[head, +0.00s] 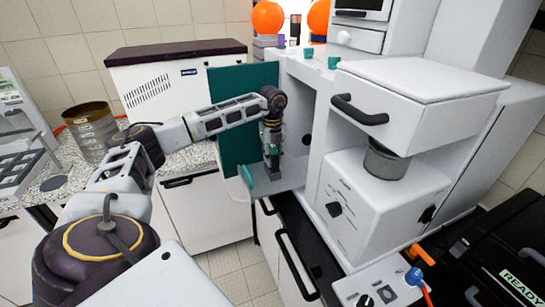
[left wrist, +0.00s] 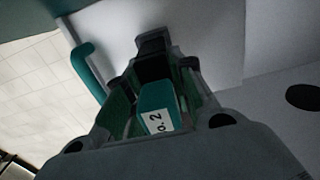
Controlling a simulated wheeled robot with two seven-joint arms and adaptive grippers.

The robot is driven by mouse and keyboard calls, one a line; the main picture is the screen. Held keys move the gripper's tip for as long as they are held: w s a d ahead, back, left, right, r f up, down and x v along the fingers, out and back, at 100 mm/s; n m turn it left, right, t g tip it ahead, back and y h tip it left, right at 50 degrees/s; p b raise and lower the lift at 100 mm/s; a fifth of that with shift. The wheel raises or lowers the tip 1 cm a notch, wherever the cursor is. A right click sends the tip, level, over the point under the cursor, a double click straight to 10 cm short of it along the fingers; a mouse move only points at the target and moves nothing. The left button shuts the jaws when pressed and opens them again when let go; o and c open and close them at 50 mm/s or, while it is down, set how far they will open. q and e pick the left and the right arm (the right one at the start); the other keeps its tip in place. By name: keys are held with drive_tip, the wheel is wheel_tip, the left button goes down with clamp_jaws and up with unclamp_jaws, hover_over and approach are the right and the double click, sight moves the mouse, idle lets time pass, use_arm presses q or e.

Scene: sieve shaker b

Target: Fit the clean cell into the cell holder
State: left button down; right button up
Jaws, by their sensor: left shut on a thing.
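My left gripper (head: 272,160) reaches into the open bay of the white machine, beside the teal panel. In the left wrist view the left gripper (left wrist: 158,85) is shut on a teal-topped piece (left wrist: 157,102) with a white label ending in "o. 2", which I take for the cell. In the head view this piece is mostly hidden by the fingers. I cannot make out the cell holder clearly; a dark block shows at the fingertips, but I cannot tell what it belongs to. My right gripper is not in view.
A teal panel (head: 232,110) stands upright left of the bay. A teal handle (head: 247,174) sits close left of the gripper and also shows in the left wrist view (left wrist: 88,62). Small teal cups (head: 334,62) stand on the machine.

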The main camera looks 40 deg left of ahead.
sight(272, 145)
use_arm(q)
drive_tip(key=shift+f+b, duration=0.4)
drive_tip(key=shift+f, duration=0.5)
drive_tip(key=c, duration=1.1)
unclamp_jaws()
drive_tip(key=shift+r, duration=0.15)
wheel_tip(272, 145, up, 12)
drive_tip(key=shift+f, duration=0.1)
drive_tip(key=shift+f, duration=0.1)
idle(0.8)
